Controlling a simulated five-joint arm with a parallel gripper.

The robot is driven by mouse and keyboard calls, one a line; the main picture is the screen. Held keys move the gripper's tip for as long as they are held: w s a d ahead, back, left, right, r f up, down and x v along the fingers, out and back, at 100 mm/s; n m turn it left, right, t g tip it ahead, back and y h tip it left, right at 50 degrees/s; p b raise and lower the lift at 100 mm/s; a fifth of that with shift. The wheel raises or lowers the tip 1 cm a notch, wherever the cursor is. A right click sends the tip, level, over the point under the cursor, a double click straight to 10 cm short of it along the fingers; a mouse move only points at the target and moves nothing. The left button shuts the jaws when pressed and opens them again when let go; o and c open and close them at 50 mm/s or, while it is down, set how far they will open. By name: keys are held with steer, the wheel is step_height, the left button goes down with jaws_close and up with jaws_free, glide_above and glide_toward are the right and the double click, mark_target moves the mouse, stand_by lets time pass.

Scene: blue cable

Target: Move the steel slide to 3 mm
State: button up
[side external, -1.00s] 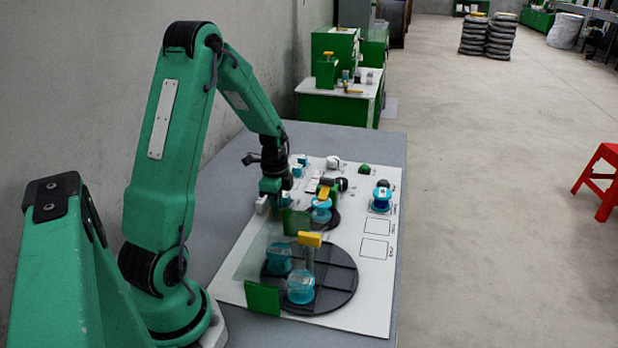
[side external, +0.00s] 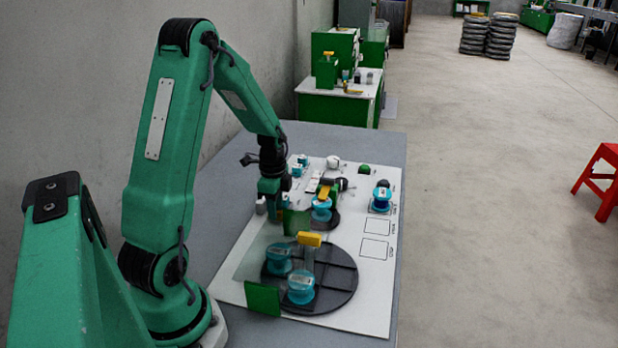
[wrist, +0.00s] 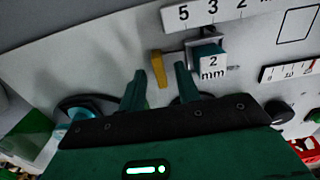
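In the wrist view a teal block (wrist: 208,58) with a white "2 mm" label sits against a grey metal piece (wrist: 203,37), which looks like the steel slide. A white strip (wrist: 212,12) with the numbers 5, 3 and 2 runs just above it. My gripper (wrist: 160,69) is open, its two green fingers apart and nothing held between them. A yellow tab (wrist: 157,68) shows between and beyond the fingertips; the slide is just right of the right fingertip. In the side view my gripper (side external: 270,205) points down at the board's left edge, and the slide cannot be made out.
The white board (side external: 345,315) carries a large dark turntable (side external: 335,290) with teal spools (side external: 301,287) and a yellow-topped post (side external: 309,240). Green panels (side external: 263,298) stand at its near left. Another spool (side external: 381,198) stands at the right, beside bare printed squares.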

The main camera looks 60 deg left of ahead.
step_height(320, 180, up, 7)
steer(key=shift+r, duration=0.2)
stand_by(0.4)
steer(key=shift+d+r, duration=0.1)
steer(key=shift+d+r, duration=0.15)
steer(key=shift+d, duration=0.05)
steer(key=d+r+n, duration=0.1)
steer(key=d+r, duration=0.1)
steer(key=d, duration=0.1)
steer(key=d+r+n+t, duration=0.1)
steer(key=d+r, duration=0.2)
steer(key=shift+w+d+r+y, duration=0.1)
steer(key=shift+r+y, duration=0.15)
steer(key=shift+y, duration=0.05)
steer(key=s+d+r+n+t, duration=0.2)
steer(key=s+d+r+n, duration=0.1)
steer(key=d, duration=0.5)
steer(key=s+d+r+n+t, duration=0.2)
steer(key=s+d+r+n, duration=0.2)
steer(key=d, duration=0.4)
steer(key=shift+s+d+r+t, duration=0.35)
steer(key=shift+s+r, duration=0.3)
steer(key=shift+s, duration=0.6)
